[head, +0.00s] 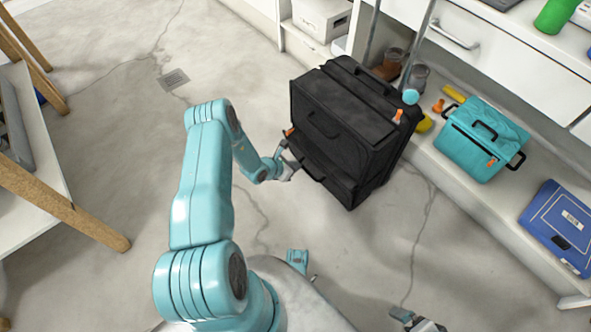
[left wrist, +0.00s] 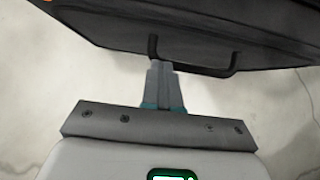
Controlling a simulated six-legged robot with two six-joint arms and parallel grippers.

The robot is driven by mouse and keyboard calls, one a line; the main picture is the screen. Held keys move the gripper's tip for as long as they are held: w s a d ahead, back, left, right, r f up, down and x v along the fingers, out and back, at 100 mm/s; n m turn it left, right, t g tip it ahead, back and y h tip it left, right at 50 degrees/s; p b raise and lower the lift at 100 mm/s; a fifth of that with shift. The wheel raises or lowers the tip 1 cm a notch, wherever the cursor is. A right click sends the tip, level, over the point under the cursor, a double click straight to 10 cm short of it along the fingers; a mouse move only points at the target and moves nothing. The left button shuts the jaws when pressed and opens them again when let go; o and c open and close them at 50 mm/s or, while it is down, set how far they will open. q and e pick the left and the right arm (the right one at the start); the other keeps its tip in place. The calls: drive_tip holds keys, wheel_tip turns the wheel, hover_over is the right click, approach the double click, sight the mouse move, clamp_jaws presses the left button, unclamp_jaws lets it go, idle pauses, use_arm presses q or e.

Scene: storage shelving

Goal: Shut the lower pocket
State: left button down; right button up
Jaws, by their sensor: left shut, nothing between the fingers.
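A black suitcase (head: 345,110) stands on the floor against the shelving in the head view. Its front has an upper pocket with a handle and a lower pocket (head: 335,178) with a handle below it. The lower pocket's panel appears to lean out, with a dark gap above it. My left gripper (head: 287,167) is at the left side of the lower pocket. In the left wrist view my left gripper (left wrist: 161,66) is shut and empty, its tips close to the handle on the black panel (left wrist: 195,48). Contact cannot be told.
A teal bag (head: 470,150) and a blue case (head: 562,225) lie on the low shelf at right. Orange tags show on the suitcase. A table with wooden legs (head: 75,205) stands at left. The floor between table and suitcase is clear.

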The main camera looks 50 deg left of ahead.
use_arm(q)
drive_tip(key=shift+w+a+r, duration=0.1)
drive_tip(key=shift+w+r, duration=0.3)
drive_tip(key=shift+w, duration=0.35)
drive_tip(key=shift+w+r, duration=0.4)
drive_tip(key=shift+w, duration=0.35)
